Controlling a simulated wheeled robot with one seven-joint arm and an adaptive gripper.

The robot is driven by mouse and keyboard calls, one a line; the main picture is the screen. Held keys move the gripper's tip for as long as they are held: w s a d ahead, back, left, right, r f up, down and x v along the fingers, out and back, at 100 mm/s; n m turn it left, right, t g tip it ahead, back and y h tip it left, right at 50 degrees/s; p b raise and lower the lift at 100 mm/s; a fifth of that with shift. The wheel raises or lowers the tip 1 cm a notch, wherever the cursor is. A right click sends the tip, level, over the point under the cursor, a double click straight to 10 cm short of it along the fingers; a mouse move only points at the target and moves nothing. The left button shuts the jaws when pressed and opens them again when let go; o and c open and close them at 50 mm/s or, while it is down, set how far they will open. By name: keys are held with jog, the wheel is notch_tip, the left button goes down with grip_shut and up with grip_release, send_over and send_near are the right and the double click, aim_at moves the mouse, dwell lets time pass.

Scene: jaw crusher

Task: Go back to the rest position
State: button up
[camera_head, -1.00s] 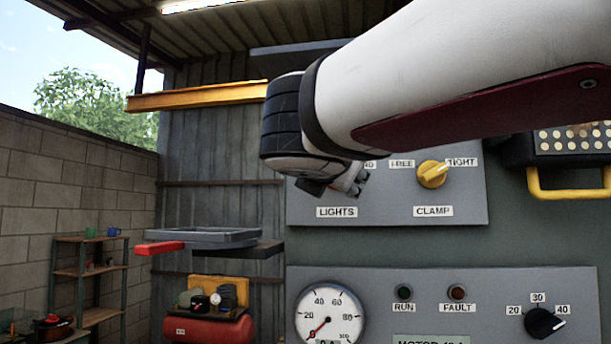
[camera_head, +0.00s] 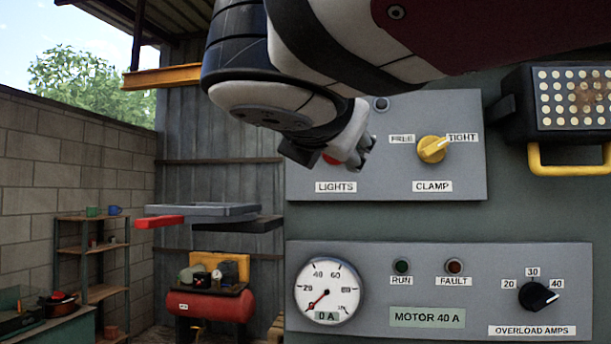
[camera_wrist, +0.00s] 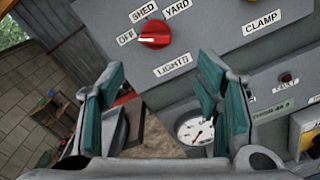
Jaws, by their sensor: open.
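My gripper (camera_head: 366,150) is open and empty, in front of the upper control panel (camera_head: 440,110). In the wrist view its two teal-padded fingers (camera_wrist: 163,88) stand apart, with nothing between them. The red LIGHTS knob (camera_wrist: 155,34) is beyond the fingers, clear of them; its white mark appears to face OFF. In the head view my gripper hides most of that knob. The yellow CLAMP knob (camera_head: 432,149) is to the right of my gripper and points toward TIGHT.
The lower panel (camera_head: 380,260) holds a round gauge (camera_head: 329,292) near zero and a black overload dial (camera_head: 537,296) toward 40. A lamp with a yellow handle (camera_head: 575,155) juts out at right. A shelf (camera_head: 88,255) and red compressor (camera_head: 208,304) stand farther left.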

jog(key=shift+s+a+r, duration=0.2)
jog(key=shift+s+a, duration=0.25)
jog(key=s+d+f+m+g+h+b, duration=0.1)
jog(key=d+f+m+g, duration=0.2)
jog(key=d+f+m, duration=0.55)
jog(key=s+d+f+m+g+b, duration=0.15)
jog(key=d+f+m+g, duration=0.35)
jog(key=f, duration=0.7)
jog(key=s+d+f+m+g+y, duration=0.1)
jog(key=s+f+m+g+y, duration=0.1)
jog(key=s+f+m, duration=0.3)
jog(key=s+d+f+m+g+y, duration=0.1)
jog(key=s+f+m, duration=0.3)
jog(key=f+m, duration=0.5)
notch_tip(320, 180, down, 4)
jog(key=shift+s+d+f+g+y, duration=0.25)
jog(key=shift+s+g+y, duration=0.15)
jog(key=shift+y, duration=0.5)
